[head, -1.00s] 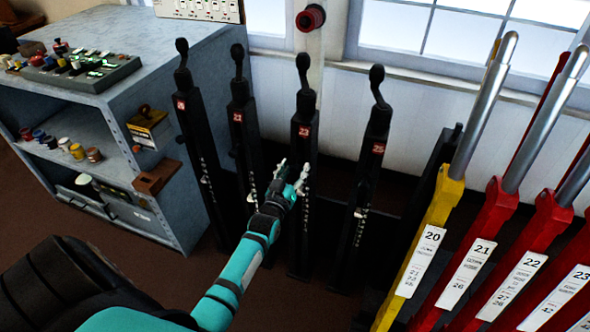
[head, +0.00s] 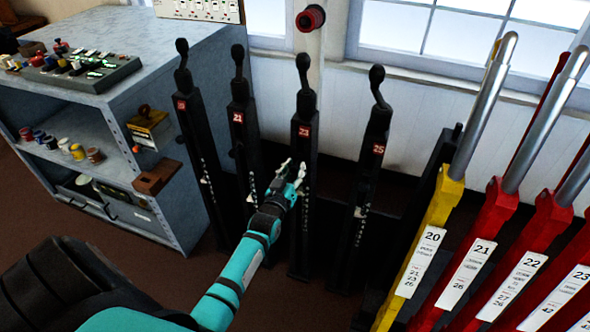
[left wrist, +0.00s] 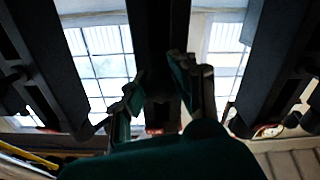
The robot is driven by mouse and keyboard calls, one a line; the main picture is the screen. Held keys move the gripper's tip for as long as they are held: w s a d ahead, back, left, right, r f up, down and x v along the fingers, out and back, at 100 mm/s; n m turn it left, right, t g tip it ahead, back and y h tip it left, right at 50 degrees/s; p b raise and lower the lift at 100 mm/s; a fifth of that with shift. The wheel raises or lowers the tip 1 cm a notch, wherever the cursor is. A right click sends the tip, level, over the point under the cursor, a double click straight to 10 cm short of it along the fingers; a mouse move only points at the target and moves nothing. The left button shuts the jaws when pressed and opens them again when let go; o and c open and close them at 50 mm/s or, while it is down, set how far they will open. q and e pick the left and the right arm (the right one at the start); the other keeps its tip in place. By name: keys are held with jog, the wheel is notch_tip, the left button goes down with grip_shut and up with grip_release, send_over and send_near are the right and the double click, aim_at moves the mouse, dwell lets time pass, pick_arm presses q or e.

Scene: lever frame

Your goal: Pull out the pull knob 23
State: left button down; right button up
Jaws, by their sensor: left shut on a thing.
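The post labelled 23 (head: 305,160) is a black upright with a red number plate and a black lever on top. My left gripper (head: 293,170) is at the front of this post, below the plate, shut on the pull knob of post 23. The fingers largely hide the knob in the head view. In the left wrist view the fingers (left wrist: 160,88) stand on either side of a dark shape in front of the black post; the knob is too dark to make out. My right gripper is not in view.
Similar black posts stand beside it: 21 (head: 240,145) on the left and 25 (head: 372,165) on the right. A grey cabinet (head: 185,70) with small items is at the left. Yellow (head: 440,205) and red (head: 495,210) numbered levers fill the right.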

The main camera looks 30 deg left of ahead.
pick_arm(q)
jog(key=shift+p+v, duration=0.95)
jog(key=shift+v, duration=0.3)
jog(key=shift+f, duration=0.15)
jog(key=c, duration=1)
grip_release()
jog(key=shift+s, duration=0.1)
jog(key=v, duration=1.2)
jog(key=shift+a, duration=0.1)
